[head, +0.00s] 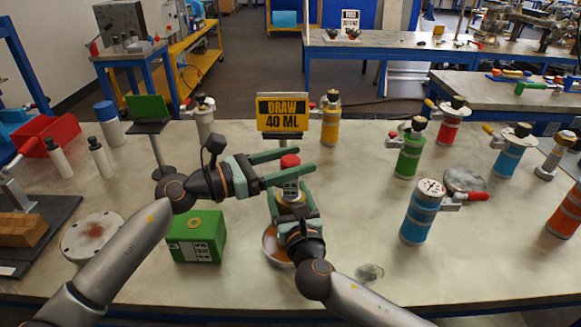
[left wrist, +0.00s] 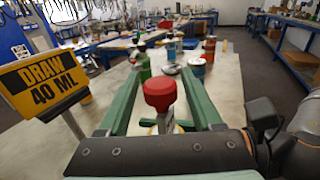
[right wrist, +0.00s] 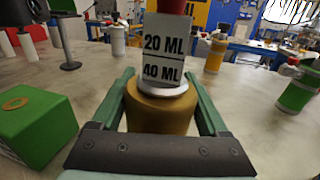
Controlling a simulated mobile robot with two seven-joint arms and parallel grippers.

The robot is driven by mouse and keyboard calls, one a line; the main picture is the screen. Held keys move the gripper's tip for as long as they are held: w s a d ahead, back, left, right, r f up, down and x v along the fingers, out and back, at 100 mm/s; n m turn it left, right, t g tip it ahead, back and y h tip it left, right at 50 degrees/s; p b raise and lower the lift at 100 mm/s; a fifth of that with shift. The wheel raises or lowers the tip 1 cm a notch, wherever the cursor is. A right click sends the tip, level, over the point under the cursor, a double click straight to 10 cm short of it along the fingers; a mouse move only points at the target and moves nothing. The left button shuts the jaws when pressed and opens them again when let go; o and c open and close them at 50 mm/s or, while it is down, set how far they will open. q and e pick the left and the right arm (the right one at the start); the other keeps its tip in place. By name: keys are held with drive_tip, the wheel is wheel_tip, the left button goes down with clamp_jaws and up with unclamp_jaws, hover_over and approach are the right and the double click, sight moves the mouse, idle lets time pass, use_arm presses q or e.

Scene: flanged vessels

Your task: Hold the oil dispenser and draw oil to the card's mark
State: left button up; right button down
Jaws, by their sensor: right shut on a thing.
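The oil dispenser (head: 291,201) has a brassy body, a white scale plate and a red knob (head: 290,161) on top. My right gripper (head: 292,193) is shut on its body and holds it upright. In the right wrist view the scale plate (right wrist: 163,50) reads 20 ML above 40 ML. My left gripper (head: 309,162) is open, its fingers on either side of the red knob, with gaps showing in the left wrist view (left wrist: 160,92). The yellow and black card (head: 282,113) behind reads DRAW 40 ML. The oil level is not visible.
Blue (head: 421,212) and green (head: 409,150) flanged vessels stand to the right. The table between is clear.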

use_arm(q)
drive_tip(key=shift+o, duration=0.5)
drive_tip(key=shift+f, duration=0.1)
drive_tip(key=shift+a, duration=0.1)
drive_tip(key=shift+v, duration=2.95)
drive_tip(key=v, duration=1.2)
